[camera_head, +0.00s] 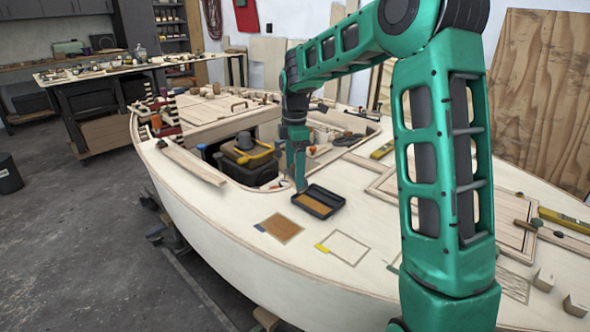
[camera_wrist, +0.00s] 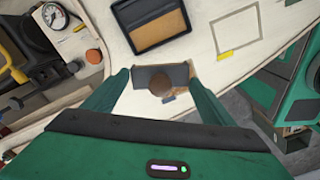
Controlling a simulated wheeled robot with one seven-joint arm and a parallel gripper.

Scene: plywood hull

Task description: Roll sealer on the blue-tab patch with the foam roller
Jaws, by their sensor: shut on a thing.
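My gripper (camera_wrist: 160,84) is shut on the foam roller (camera_wrist: 147,74), seen end-on with a brown round handle end and a dark grey bar. In the head view my gripper (camera_head: 298,180) is at the left edge of the black tray (camera_head: 334,198), which holds brown sealer; the roller is hard to make out there. The tray also shows ahead in the wrist view (camera_wrist: 190,14). The blue-tab patch (camera_head: 282,228) is a brown-filled square with a blue tab (camera_head: 260,228) at its left. In the wrist view the roller and gripper partly cover it (camera_wrist: 180,90).
A bare outlined patch with a yellow tab (camera_head: 322,248) lies right of the blue-tab patch. An open hatch with a dark box and yellow-handled tool (camera_head: 250,153) lies left of my gripper.

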